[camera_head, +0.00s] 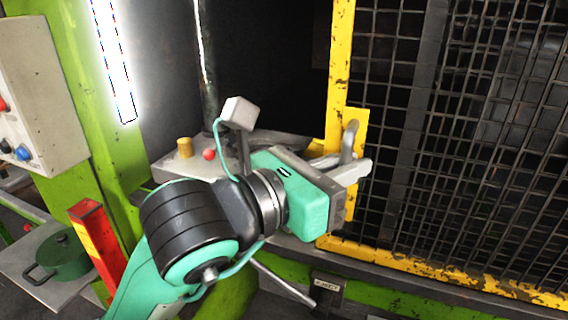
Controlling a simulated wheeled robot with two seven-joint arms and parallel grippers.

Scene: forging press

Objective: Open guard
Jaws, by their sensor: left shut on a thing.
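The guard (470,130) is a dark mesh panel in a worn yellow frame (339,70), on the right of the head view. A curved grey handle (350,140) sits on a yellow plate at the frame's left edge. My left gripper (355,165) is at this handle, shut on it; the arm comes up from the lower left. A dark gap shows to the left of the guard's frame. My right gripper is not in view.
A green press post (75,90) with a grey button box (35,95) stands on the left. A red-yellow post (97,245) and a green pot (62,257) are at the lower left.

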